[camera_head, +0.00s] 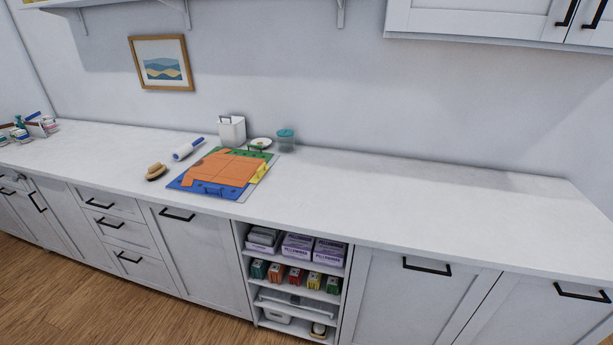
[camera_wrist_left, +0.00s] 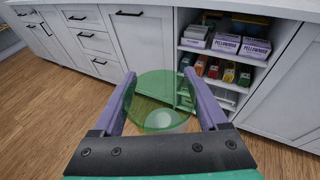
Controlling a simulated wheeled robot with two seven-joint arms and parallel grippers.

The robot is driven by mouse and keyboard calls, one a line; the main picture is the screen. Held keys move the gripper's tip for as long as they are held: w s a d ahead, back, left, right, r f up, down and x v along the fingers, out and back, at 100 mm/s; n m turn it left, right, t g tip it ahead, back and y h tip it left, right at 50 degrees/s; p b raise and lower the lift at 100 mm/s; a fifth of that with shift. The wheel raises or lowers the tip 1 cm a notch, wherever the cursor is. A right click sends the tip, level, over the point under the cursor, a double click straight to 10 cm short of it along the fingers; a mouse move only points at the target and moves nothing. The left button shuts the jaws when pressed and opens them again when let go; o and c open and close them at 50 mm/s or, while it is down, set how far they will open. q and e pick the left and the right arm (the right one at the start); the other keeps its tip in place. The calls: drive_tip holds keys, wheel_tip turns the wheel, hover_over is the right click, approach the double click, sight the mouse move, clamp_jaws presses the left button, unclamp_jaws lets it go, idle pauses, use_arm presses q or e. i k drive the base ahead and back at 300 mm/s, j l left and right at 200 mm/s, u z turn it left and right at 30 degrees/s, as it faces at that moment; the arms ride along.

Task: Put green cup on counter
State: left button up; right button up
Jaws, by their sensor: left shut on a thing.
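The green cup (camera_wrist_left: 152,112) is see-through and sits between the two purple fingers of my left gripper (camera_wrist_left: 159,78) in the left wrist view. The gripper is shut on it and holds it in front of the lower cabinets, above the wood floor. The white counter (camera_head: 410,195) runs across the whole head view. Neither gripper nor the cup shows in the head view, and my right gripper is in no view.
A colourful board (camera_head: 220,172), a brush (camera_head: 156,172), a lint roller (camera_head: 188,149), a white canister (camera_head: 231,130) and a teal-lidded jar (camera_head: 286,140) stand on the counter. Its right half is clear. An open shelf (camera_head: 295,290) with boxes is below.

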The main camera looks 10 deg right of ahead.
sight(488, 209)
drive_tip(key=l+z, duration=0.3)
drive_tip(key=z, duration=0.15)
drive_tip(key=l+z, duration=0.25)
drive_tip(key=z, duration=0.15)
drive_tip(key=i+l+z, duration=0.1)
drive_tip(key=l+z, duration=0.15)
drive_tip(key=z, duration=0.2)
drive_tip(key=i+l+z, duration=0.1)
drive_tip(key=l+z, duration=0.15)
drive_tip(key=z, duration=0.15)
drive_tip(key=i+l+z, duration=0.1)
drive_tip(key=z, duration=0.35)
drive_tip(key=i+l, duration=0.05)
drive_tip(key=l, duration=0.05)
